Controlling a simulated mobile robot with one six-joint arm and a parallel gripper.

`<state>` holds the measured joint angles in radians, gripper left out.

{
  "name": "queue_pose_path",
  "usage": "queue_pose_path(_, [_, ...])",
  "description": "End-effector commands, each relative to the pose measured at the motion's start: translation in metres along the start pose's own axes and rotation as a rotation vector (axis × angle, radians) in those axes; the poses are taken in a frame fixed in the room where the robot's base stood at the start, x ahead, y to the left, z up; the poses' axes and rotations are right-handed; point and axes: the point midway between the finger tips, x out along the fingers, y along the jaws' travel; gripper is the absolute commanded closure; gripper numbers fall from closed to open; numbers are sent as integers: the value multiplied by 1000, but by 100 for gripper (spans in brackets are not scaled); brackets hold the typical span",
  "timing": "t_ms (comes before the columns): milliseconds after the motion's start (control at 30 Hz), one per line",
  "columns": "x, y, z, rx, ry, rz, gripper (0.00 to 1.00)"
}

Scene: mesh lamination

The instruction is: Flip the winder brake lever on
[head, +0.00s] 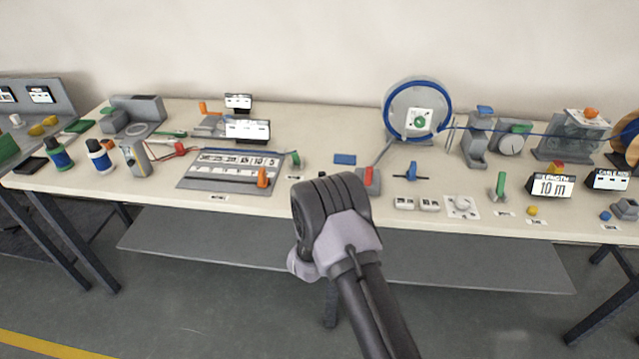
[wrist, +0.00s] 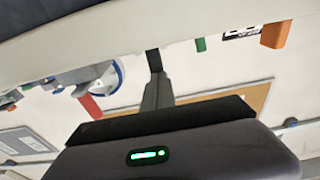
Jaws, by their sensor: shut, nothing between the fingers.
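No part carries a readable brake label, so I cannot tell for sure which is the winder brake lever. A grey wheel with a blue ring (head: 418,108) stands at the back. In front of it is a red handle (head: 368,176) on a grey block, with a slanted grey bar beside it. A red piece also shows in the wrist view (wrist: 90,106). A green upright lever (head: 499,186) stands to the right. My gripper (wrist: 154,62) is shut and empty in the wrist view. In the head view my wrist hides its fingertips, in front of the table edge.
The table (head: 330,115) carries many small items. A grey tray with an orange lever (head: 263,177) lies left of my arm. A 10 m length display (head: 552,187) stands at the right. A blue pad (head: 345,159) lies behind my wrist. Bottles (head: 99,156) stand far left.

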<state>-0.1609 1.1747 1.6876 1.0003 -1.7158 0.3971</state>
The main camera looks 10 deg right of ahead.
Motion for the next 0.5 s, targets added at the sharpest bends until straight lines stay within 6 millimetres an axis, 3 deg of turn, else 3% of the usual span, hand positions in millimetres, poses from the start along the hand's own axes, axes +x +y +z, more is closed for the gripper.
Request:
queue_pose_path(133, [8,1,-7,0,-10,2,100])
queue_pose_path(500, [29,1,-17,1,-350,0,100])
